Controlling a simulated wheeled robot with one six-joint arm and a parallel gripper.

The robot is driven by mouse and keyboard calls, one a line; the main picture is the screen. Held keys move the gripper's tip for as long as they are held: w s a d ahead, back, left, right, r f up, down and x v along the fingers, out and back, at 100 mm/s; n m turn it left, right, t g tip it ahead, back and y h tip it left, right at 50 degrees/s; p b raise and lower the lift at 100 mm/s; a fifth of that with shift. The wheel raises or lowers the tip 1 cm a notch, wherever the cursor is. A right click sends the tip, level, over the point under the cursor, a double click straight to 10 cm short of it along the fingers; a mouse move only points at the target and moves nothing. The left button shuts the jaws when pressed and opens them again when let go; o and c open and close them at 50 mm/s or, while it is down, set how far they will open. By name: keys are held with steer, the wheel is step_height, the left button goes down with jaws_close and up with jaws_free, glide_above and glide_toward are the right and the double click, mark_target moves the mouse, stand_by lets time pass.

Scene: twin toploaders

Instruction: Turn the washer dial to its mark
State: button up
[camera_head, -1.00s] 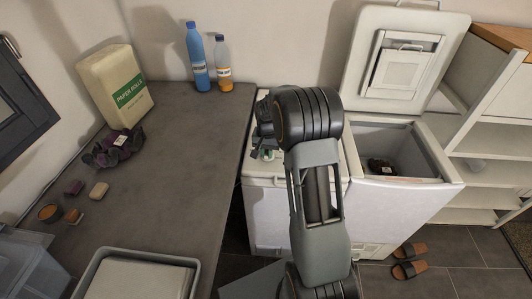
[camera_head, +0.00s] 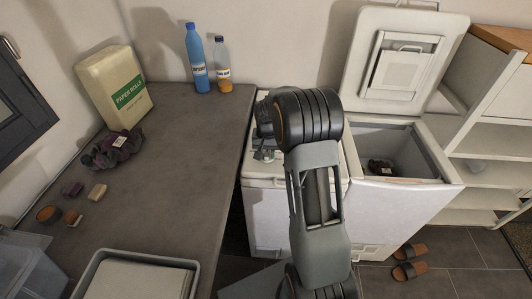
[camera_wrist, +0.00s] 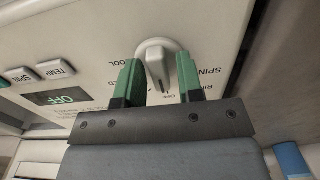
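The washer dial (camera_wrist: 158,60) is a white round knob with a raised narrow grip, on a pale control panel in the wrist view. Its grip runs down the picture towards a small OFF label. My gripper (camera_wrist: 159,75) has one green finger on each side of the grip. A gap shows beside the grip, and I cannot tell whether either finger touches it. In the head view my gripper (camera_head: 264,154) is over the closed left machine (camera_head: 265,205), and my arm hides the dial. I cannot make out the target mark.
A lit OFF display (camera_wrist: 65,97) and buttons (camera_wrist: 54,69) are on the panel. The right machine (camera_head: 400,205) has its lid (camera_head: 355,75) raised and a dark item inside. The counter (camera_head: 190,170) at left holds bottles, paper rolls and small items. Slippers (camera_head: 410,261) lie on the floor.

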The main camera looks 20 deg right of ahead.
mark_target(267, 156)
steer(key=shift+o, duration=0.7)
step_height(267, 156, up, 14)
steer(key=shift+b, duration=0.3)
steer(key=shift+f, duration=0.1)
steer(key=s+a+n+t, duration=0.2)
steer(key=s+a, duration=0.3)
steer(key=s, duration=0.6)
steer(key=s+a+n+t, duration=0.1)
steer(key=s+a+n, duration=0.3)
steer(key=s, duration=0.7)
steer(key=shift+a+t, duration=0.4)
steer(key=shift+a, duration=0.35)
